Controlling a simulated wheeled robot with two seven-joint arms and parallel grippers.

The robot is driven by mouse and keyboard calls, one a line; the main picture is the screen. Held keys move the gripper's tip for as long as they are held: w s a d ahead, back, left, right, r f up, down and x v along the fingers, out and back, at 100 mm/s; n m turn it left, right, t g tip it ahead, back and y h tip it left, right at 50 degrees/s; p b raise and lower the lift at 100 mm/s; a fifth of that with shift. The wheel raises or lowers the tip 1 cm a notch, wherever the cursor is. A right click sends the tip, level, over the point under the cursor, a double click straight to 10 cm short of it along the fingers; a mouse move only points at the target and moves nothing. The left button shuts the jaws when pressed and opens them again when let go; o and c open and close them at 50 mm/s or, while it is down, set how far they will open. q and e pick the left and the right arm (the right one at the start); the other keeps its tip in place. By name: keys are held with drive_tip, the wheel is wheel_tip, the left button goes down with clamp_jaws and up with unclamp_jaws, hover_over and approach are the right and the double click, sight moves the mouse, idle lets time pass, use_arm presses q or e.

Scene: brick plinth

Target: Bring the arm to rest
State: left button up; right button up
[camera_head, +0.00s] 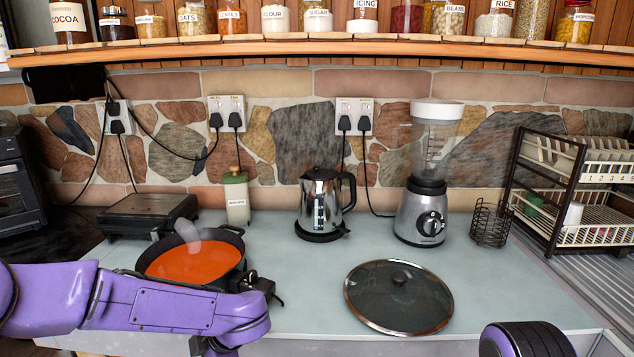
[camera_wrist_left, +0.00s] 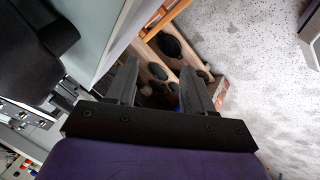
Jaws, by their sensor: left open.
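My left arm (camera_head: 160,308) is purple and reaches in from the left, in front of the pot. In the left wrist view my left gripper (camera_wrist_left: 160,82) is open, its two dark fingers apart with nothing between them. Beyond the fingers are a wooden rack with round dark items and a speckled grey floor. A rounded black and purple part of my own body shows at the bottom right; my right gripper is not in view.
A black pot (camera_head: 240,236) of orange soup sits right behind my left arm. A glass lid (camera_head: 398,297) lies on the grey counter (camera_head: 315,280) to the right. A kettle (camera_head: 320,203), blender (camera_head: 428,190) and dish rack (camera_head: 560,190) stand at the back. The counter's middle is clear.

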use_arm(q)
drive_tip(key=s+a+f+m+t, duration=0.25)
drive_tip(key=s+f+m, duration=0.3)
drive_tip(key=f, duration=0.35)
drive_tip(key=s+a+f+m+t, duration=0.1)
drive_tip(key=s+a+f+m, duration=0.2)
drive_tip(key=s+f+m, duration=0.5)
drive_tip(key=s+f+m+g+h, duration=0.1)
drive_tip(key=s+f, duration=0.3)
drive_tip(key=s, duration=0.4)
drive_tip(key=s+a+f+m+g+h, duration=0.1)
drive_tip(key=s+f+m+h, duration=0.1)
drive_tip(key=s, duration=0.6)
wheel_tip(320, 180, down, 3)
drive_tip(key=shift+s+a+r+m+g+h, duration=0.15)
drive_tip(key=shift+s+a+m+g+h, duration=0.2)
drive_tip(key=shift+m, duration=0.2)
drive_tip(key=shift+w, duration=0.1)
